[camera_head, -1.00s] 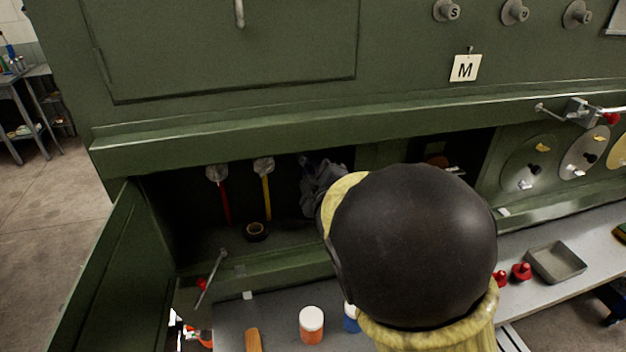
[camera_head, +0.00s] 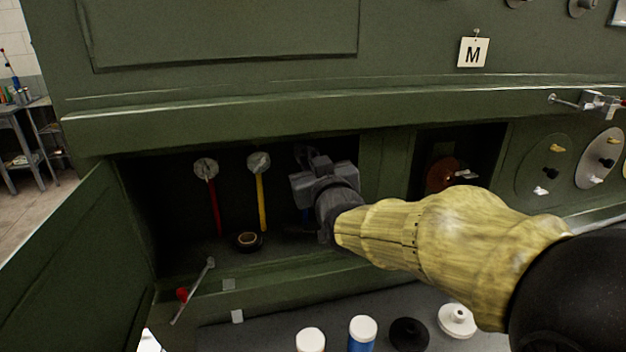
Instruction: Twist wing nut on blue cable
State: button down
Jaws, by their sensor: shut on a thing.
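My gripper (camera_head: 306,158) reaches into the dark open compartment (camera_head: 180,200) and is shut on the wing nut at the top of the blue cable. The gripper's body hides most of that nut. A short strip of the blue cable (camera_head: 306,215) shows just left of my wrist. To the left hang a yellow cable (camera_head: 264,202) with a grey wing nut (camera_head: 259,162) and a red cable (camera_head: 214,210) with a grey wing nut (camera_head: 205,168). Both stand apart from my gripper.
A tape roll (camera_head: 248,241) lies on the compartment floor. A green door (camera_head: 80,260) stands open at left. White-capped bottles (camera_head: 362,328) and discs stand on the shelf below. A second opening (camera_head: 455,150) holds a reddish disc.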

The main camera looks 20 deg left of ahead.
jog(key=shift+f+m+b, duration=0.25)
jog(key=shift+m+b, duration=0.45)
jog(key=shift+m, duration=0.2)
jog(key=c, duration=1.5)
grip_release()
jog(key=shift+o, duration=0.3)
jog(key=shift+r, duration=0.1)
jog(key=shift+s, duration=0.1)
